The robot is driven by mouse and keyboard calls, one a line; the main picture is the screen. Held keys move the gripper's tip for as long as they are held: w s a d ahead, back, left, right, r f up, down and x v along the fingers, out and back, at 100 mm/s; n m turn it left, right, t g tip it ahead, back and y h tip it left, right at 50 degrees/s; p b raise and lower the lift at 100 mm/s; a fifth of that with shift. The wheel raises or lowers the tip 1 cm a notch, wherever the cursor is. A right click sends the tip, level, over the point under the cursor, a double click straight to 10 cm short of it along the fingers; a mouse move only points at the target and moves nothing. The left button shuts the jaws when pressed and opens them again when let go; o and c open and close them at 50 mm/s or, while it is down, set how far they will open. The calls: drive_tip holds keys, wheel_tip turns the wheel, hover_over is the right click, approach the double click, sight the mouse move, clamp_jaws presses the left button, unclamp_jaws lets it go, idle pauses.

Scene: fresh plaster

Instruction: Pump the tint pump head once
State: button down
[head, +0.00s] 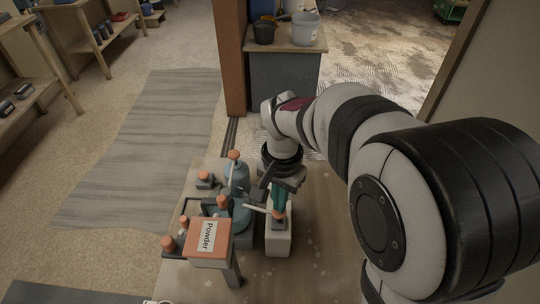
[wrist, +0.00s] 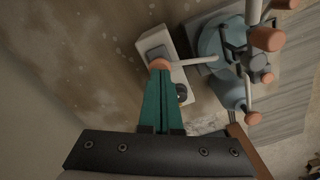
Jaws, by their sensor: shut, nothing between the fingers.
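The tint pump appears to be the pale block-shaped body (head: 278,240) on the bench, with an orange pump head (head: 279,216) on top and a pale spout reaching left toward a blue vessel. In the wrist view the orange pump head (wrist: 160,64) shows at the tips of my fingers, partly covered by them. My gripper (head: 278,208) points down over the head with its teal fingers shut together and nothing between them. The fingertips (wrist: 160,73) look right at the head; I cannot tell whether they touch it.
A blue vessel (head: 238,178) with orange-tipped handles stands just left of the pump. An orange-topped box labelled Powder (head: 208,238) is nearer, at the front left. Bare bench surface (head: 310,255) lies right of the pump. A side table (head: 291,47) with buckets stands farther back.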

drive_tip(key=shift+f, duration=0.95)
drive_tip(key=shift+r, duration=1.4)
drive_tip(key=shift+r, duration=3)
